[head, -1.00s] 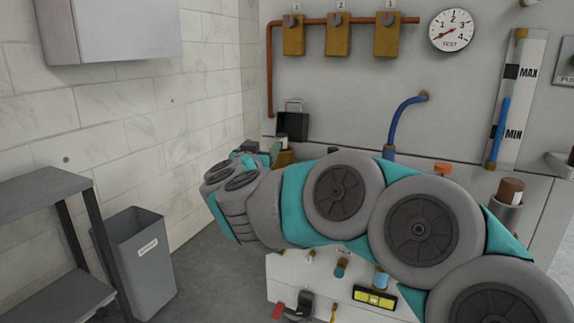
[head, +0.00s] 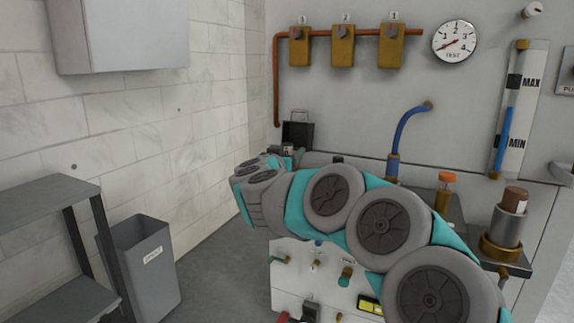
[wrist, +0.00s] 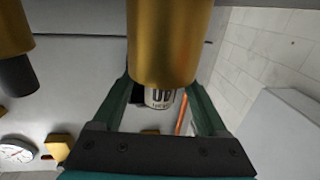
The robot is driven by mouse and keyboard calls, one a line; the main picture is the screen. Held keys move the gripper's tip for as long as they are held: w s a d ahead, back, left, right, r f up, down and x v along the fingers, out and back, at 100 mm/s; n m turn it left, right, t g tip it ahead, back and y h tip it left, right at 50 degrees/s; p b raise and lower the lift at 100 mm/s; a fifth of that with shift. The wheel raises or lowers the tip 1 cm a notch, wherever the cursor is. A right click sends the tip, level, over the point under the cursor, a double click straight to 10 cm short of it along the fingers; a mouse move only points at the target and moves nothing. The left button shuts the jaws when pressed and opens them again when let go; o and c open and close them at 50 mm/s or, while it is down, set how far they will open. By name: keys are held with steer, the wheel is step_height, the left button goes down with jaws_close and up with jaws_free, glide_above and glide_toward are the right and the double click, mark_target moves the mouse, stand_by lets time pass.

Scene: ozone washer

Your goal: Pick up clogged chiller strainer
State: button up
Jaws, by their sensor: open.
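In the wrist view a brass cylinder (wrist: 162,40) with a pale printed end (wrist: 160,98) stands between the two green fingers of my gripper (wrist: 158,84). My gripper is open, and I cannot tell whether either finger touches the cylinder. This may be the clogged chiller strainer, but the frames do not make that certain. In the head view my gripper (head: 290,154) is small and partly hidden behind my wrist, at the bench's far left end. The cylinder between the fingers is not clearly visible there.
A second brass cylinder (wrist: 12,30) with a dark end is at the wrist view's left. A black handled box (head: 297,136) stands by the back wall. A blue hose (head: 402,128) and a brown-topped canister (head: 508,220) are to the right. A grey bin (head: 140,270) stands left.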

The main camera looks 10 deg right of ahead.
jaws_close()
stand_by(0.6)
